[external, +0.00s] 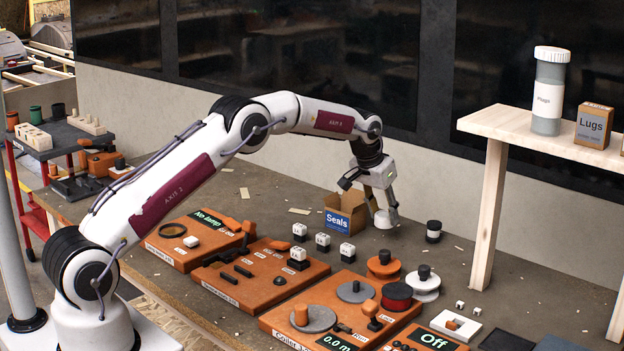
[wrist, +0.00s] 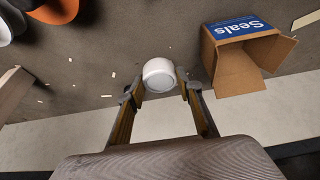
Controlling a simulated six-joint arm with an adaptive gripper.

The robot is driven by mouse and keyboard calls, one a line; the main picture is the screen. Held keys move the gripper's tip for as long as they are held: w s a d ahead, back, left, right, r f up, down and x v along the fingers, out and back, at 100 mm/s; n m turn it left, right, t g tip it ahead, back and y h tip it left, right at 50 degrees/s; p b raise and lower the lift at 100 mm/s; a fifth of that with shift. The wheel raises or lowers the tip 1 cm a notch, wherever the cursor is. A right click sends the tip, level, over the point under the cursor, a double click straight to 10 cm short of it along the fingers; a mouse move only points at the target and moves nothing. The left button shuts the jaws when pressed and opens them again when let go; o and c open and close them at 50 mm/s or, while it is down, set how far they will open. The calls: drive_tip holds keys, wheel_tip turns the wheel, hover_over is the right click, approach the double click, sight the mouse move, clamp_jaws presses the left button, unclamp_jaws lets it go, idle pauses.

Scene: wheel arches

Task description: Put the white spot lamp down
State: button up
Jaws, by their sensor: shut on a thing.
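The white spot lamp (wrist: 160,73) is a small, round, white piece between the two fingertips of my gripper (wrist: 158,80) in the wrist view. My gripper is shut on it, one finger on each side. In the external view my gripper (external: 379,212) points down at the back of the bench, just right of the Seals box, with the white lamp (external: 383,219) low between its fingers. I cannot tell whether the lamp touches the bench top.
The open cardboard Seals box (external: 343,217) stands close beside my gripper; it also shows in the wrist view (wrist: 245,55). An orange station with a "No lamp" display (external: 208,219) and white blocks (external: 323,241) are nearer the front.

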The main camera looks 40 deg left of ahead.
drive_tip(key=shift+f, duration=0.1)
drive_tip(key=shift+f, duration=2.45)
drive_tip(key=shift+f, duration=0.1)
drive_tip(key=o, duration=1.1)
drive_tip(key=v, duration=1.2)
